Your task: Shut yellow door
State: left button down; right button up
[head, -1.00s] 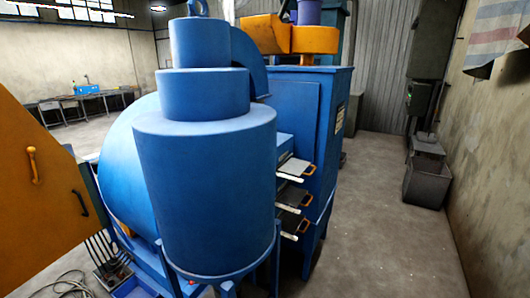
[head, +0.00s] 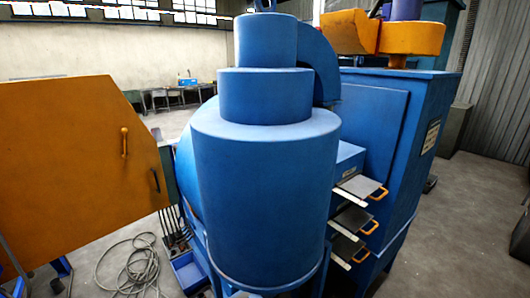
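The yellow door (head: 75,165) is a large orange-yellow panel with a cut upper right corner, at the left of the head view. A yellow handle (head: 124,142) and a dark handle (head: 156,180) sit near its right edge. The door stands out to the left of the blue machine; whether it is open or shut, and its hinge side, I cannot tell. Neither of my grippers is in view.
The tall blue stepped cylinder (head: 265,190) fills the middle. Pull-out trays (head: 352,221) with orange handles stick out at its right. A coiled cable (head: 130,270) lies on the floor by the door. Free floor shows at the right.

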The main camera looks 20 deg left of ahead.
aim_at(67, 184)
jog(key=i+l+u, duration=0.15)
jog(key=u, duration=0.3)
jog(key=i+l+u, duration=0.1)
jog(key=l+u, duration=0.15)
jog(key=u, duration=0.15)
jog(key=i+l+u, duration=0.1)
jog(key=l+u, duration=0.15)
jog(key=u, duration=0.2)
jog(key=l+u, duration=0.25)
jog(key=u, duration=0.2)
jog(key=i+l+u, duration=0.1)
jog(key=l+u, duration=0.65)
jog(key=l, duration=0.15)
jog(key=l+u, duration=0.35)
jog(key=l, duration=0.15)
